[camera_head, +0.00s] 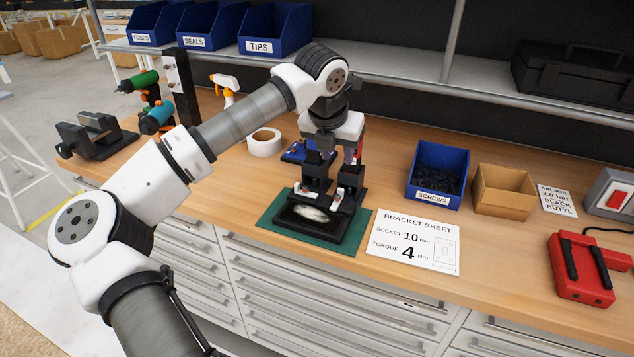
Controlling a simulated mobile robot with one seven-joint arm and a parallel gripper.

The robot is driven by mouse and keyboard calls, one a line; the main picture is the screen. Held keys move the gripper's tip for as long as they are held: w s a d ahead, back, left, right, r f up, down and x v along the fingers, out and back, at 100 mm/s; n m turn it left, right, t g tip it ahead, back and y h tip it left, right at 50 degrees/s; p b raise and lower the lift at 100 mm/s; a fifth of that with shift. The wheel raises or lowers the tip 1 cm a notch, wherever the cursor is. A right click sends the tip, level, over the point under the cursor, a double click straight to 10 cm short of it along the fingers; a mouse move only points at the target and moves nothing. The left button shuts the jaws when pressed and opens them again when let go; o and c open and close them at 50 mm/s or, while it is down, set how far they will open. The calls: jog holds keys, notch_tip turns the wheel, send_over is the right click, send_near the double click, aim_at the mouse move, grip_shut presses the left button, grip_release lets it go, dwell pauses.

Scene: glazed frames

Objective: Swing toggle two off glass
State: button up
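A black frame (291,226) lies on a green mat (268,222) on the bench, with a pale, shiny glass pane (312,214) inside it. Black clamp hardware with small pale parts stands around the frame, partly hidden by my arm. A red part (358,152) shows right of my gripper and a blue part (294,153) shows left of it; I cannot tell which belongs to toggle two. My gripper (319,178) points down over the back of the frame. Its dark fingers blend with the dark hardware, so opening and contact are unclear.
A bracket sheet (414,242) lies right of the mat. A metal shelf (420,75) runs above.

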aim_at(341, 189)
jog(key=p+x, duration=0.1)
jog(key=x, duration=0.3)
jog(key=p+x, duration=0.2)
jog(key=x, duration=0.3)
jog(key=p+x, duration=0.1)
jog(key=x, duration=0.4)
jog(key=shift+a+f+p, duration=0.1)
jog(key=shift+a+p, duration=0.25)
jog(key=shift+p, duration=0.05)
jog(key=shift+c, duration=0.3)
grip_shut()
